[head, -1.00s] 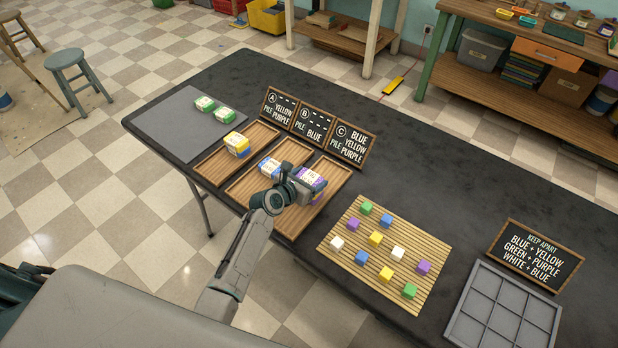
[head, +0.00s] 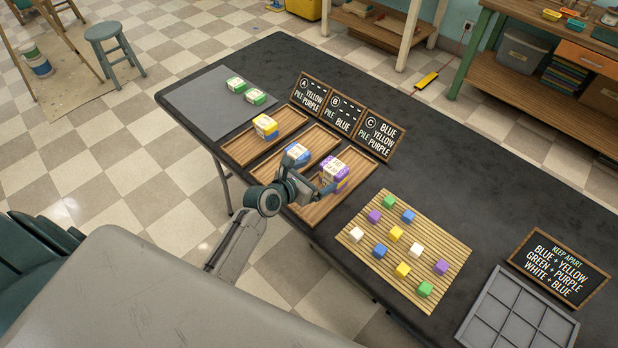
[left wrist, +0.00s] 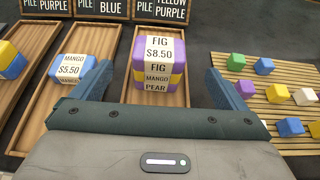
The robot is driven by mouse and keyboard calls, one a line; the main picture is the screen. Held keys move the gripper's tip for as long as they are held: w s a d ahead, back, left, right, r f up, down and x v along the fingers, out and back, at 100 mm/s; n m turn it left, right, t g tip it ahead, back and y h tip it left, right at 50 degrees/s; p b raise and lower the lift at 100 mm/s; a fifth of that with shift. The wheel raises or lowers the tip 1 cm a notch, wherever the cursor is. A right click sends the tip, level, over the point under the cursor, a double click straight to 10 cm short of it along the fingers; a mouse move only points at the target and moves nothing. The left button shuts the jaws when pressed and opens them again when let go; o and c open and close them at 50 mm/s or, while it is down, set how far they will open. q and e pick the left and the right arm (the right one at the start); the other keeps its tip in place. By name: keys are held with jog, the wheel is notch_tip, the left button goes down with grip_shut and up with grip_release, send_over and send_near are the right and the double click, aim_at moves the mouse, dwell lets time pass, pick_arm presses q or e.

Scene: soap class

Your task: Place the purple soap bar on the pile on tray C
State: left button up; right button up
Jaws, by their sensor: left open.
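The purple soap bar (head: 336,165), with a white FIG label, lies on top of the pile on tray C (head: 316,212). In the left wrist view the purple bar (left wrist: 143,52) sits squarely over a yellow MANGO bar (left wrist: 174,79), with a lower bar labelled PEAR (left wrist: 157,87) partly seen beneath. My left gripper (head: 312,188) is at the near left side of the pile. Its fingers are spread wide and empty, nearer the camera than the pile. My right gripper is not in view.
Tray B holds a blue MANGO-labelled pile (head: 296,154); tray A holds a yellow-topped pile (head: 265,126). Green bars (head: 255,97) lie on a grey mat. Sign C (head: 380,136) stands behind tray C. A slatted mat with coloured cubes (head: 397,234) is to the right.

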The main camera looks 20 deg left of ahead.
pick_arm(q)
jog(key=v, duration=0.2)
jog(key=shift+s+a+r, duration=0.1)
jog(key=shift+s+r, duration=0.05)
jog(key=shift+s, duration=0.1)
